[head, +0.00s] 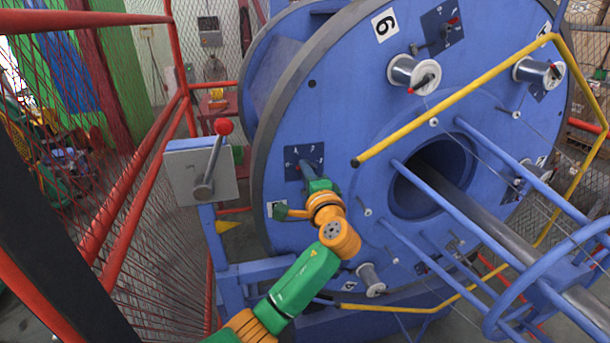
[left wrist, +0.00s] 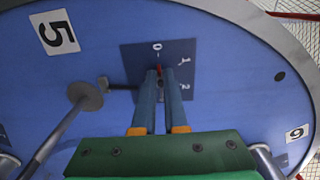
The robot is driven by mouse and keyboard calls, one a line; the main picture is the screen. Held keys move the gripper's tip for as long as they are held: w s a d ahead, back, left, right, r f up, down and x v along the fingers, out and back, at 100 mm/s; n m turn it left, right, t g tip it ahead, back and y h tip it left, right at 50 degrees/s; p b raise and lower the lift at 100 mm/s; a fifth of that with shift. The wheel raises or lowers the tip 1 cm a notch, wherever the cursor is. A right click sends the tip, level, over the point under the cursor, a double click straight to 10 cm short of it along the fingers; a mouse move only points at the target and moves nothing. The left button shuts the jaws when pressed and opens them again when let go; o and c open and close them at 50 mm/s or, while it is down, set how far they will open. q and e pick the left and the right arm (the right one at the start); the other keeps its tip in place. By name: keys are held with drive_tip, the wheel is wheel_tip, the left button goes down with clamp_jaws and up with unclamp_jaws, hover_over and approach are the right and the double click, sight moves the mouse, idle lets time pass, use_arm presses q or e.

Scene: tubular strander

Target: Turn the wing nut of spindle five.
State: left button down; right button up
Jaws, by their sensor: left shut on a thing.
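My left gripper (head: 306,167) reaches the dark blue dial plate (head: 291,158) on the left part of the big blue disc. In the left wrist view this plate (left wrist: 182,52) bears the marks 0, 1 and 2. The left gripper (left wrist: 160,74) is shut there on the wing nut (left wrist: 159,69). A white label with a 5 (left wrist: 54,33) is beside the plate. My right gripper is in neither view.
The blue disc (head: 340,110) carries several wire spools, such as one at upper right (head: 414,73). A yellow bar frame (head: 460,95) crosses in front of it. A grey box with a red-knobbed lever (head: 222,128) and red mesh fencing (head: 130,190) stand to the left.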

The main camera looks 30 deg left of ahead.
use_arm(q)
drive_tip(key=shift+r, duration=0.1)
idle(0.4)
drive_tip(key=c, duration=1)
unclamp_jaws()
drive_tip(key=shift+w, duration=0.1)
drive_tip(key=shift+o, duration=0.2)
drive_tip(key=b+v, duration=0.2)
drive_tip(key=v, duration=0.5)
